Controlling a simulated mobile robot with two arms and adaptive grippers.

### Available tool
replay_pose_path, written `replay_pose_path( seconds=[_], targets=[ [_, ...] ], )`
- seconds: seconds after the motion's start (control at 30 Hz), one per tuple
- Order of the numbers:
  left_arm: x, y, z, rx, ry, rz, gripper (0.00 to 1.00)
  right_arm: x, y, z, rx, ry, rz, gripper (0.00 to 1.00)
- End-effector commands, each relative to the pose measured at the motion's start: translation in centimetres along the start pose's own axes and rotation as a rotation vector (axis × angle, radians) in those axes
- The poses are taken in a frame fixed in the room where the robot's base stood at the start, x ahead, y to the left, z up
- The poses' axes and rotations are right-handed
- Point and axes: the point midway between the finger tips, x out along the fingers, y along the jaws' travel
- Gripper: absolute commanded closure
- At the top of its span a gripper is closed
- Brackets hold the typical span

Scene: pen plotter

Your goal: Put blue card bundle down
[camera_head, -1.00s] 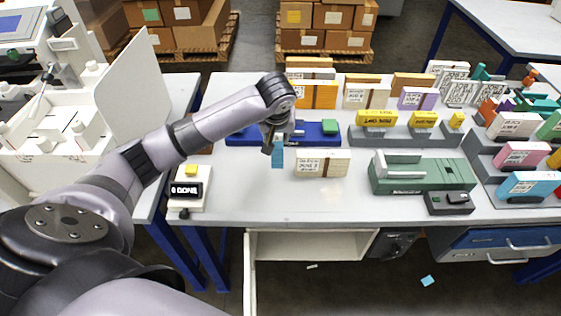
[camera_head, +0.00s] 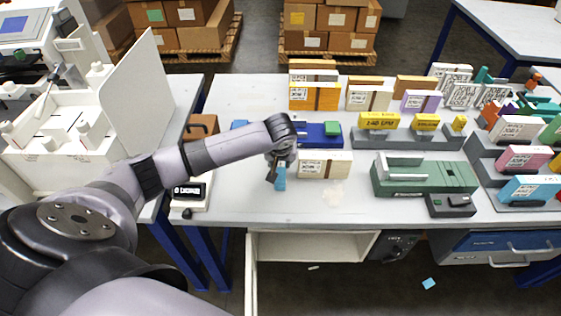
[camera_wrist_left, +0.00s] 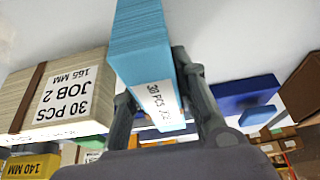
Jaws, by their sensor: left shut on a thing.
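The blue card bundle (camera_wrist_left: 140,45) is held between the fingers of my left gripper (camera_head: 279,165), which is shut on it. In the left wrist view it is a thick light-blue stack with a white label reading "30 PCS". In the head view the bundle (camera_head: 280,180) hangs below the gripper, over the front left of the grey table (camera_head: 243,200). I cannot tell whether its lower end touches the table. My right gripper is not in view.
A cream bundle labelled JOB 2 (camera_head: 325,165) stands close to the right of the held bundle. A blue device (camera_head: 318,134) lies behind it, a counter display (camera_head: 188,192) stands to the left, and a green machine (camera_head: 425,177) to the right. Bare table lies in front.

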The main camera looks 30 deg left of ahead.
Motion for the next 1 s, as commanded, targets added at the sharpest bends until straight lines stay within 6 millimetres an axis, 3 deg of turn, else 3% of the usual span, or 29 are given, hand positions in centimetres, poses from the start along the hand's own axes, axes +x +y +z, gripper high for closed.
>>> replay_pose_path(
  seconds=[0.03, 0.07, 0.33, 0.73, 0.87, 1.0],
  targets=[
    [0.1, 0.0, 0.1, 0.000, -0.001, 0.000, 1.00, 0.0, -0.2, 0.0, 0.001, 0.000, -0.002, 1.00],
    [0.2, 0.0, 0.1, 0.000, -0.001, 0.000, 0.73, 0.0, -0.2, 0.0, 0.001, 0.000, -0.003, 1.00],
    [0.2, 0.0, 0.1, 0.000, -0.001, 0.000, 0.55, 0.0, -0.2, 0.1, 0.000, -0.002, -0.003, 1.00],
    [-0.3, 0.0, -0.1, 0.001, 0.000, 0.000, 0.54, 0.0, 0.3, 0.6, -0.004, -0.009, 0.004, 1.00],
    [-2.1, 0.1, -0.1, 0.001, 0.000, 0.003, 0.54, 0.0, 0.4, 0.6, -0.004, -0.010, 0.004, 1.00],
    [-5.2, 0.1, -0.1, 0.001, 0.002, 0.004, 0.54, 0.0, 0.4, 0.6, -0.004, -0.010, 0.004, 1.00]
  ],
)
